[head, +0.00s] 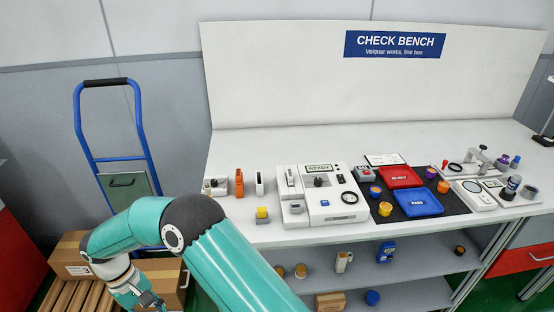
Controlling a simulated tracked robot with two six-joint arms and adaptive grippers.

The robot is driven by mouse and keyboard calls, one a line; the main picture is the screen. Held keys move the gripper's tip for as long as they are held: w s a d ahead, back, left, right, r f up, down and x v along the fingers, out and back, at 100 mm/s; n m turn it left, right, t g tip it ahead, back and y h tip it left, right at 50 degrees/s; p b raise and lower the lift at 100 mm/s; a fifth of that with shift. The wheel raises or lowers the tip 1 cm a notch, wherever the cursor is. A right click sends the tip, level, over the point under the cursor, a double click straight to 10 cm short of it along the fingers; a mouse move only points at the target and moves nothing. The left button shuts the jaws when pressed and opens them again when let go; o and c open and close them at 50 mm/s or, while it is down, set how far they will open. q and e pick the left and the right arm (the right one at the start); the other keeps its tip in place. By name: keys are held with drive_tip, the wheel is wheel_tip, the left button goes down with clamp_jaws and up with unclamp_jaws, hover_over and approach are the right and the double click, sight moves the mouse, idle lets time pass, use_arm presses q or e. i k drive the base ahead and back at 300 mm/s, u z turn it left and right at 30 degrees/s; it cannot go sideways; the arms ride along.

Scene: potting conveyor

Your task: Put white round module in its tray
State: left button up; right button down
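A red tray marked REJECT (401,176) and a blue tray marked PASS (418,202) lie on a dark mat (381,216) on the bench. My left gripper (150,300) is low at the left, near the cardboard boxes and well away from the trays. It is small and partly cut off by the lower edge, so its opening is unclear. My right gripper is out of view.
A white test unit marked READY (333,209) stands on the bench left of the mat. Several small coloured parts surround the trays. A blue hand truck (140,130) and a cardboard box (72,256) are at the left. A shelf (400,276) runs below the bench.

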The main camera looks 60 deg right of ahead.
sight(399, 178)
drive_tip(key=z, duration=0.9)
drive_tip(key=i, duration=0.1)
drive_tip(key=u, duration=0.95)
drive_tip(key=k, duration=1.85)
drive_tip(key=z, duration=1.2)
drive_tip(key=i, duration=1)
drive_tip(key=z, duration=0.05)
